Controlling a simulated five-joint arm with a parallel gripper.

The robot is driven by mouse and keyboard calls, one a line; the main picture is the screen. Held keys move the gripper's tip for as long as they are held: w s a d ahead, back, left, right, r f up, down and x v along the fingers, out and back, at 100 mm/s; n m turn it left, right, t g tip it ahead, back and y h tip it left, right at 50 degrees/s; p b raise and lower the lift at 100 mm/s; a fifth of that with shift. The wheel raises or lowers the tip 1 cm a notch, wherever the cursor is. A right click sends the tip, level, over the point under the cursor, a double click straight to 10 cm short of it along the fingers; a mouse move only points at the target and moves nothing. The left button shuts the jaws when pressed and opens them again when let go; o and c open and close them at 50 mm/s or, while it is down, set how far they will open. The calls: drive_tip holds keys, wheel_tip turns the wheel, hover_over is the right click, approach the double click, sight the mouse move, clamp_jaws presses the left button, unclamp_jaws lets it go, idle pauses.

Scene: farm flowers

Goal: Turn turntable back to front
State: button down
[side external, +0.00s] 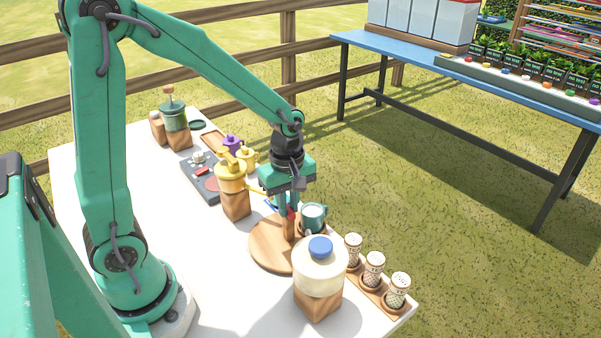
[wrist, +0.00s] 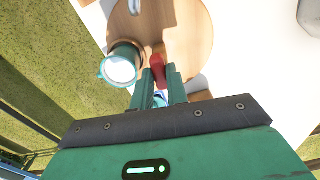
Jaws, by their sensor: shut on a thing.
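The turntable is a round wooden disc (side external: 266,246) on the white table, and it fills the upper middle of the wrist view (wrist: 192,35). An upright wooden post (side external: 289,229) with a red part at its top stands on the disc. My gripper (side external: 289,208) points down over the disc, its jaws closed around the red part. In the wrist view the red piece (wrist: 158,70) sits between the fingertips (wrist: 160,76). A teal mug (side external: 314,216) stands on or at the disc's far edge, close beside my fingers; it also shows in the wrist view (wrist: 122,66).
A cream jar with a blue lid (side external: 319,267) stands close in front of the disc. Several shakers (side external: 374,268) stand in a wooden rack at right. A yellow pot on a wooden block (side external: 234,187) stands behind left. The table's front left is clear.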

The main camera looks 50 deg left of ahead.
drive_tip(key=shift+a+r+n, duration=0.1)
drive_tip(key=shift+r+n, duration=0.05)
drive_tip(key=shift+n, duration=0.55)
drive_tip(key=c, duration=1.4)
unclamp_jaws()
drive_tip(key=shift+r, duration=3.85)
drive_tip(key=shift+r, duration=0.1)
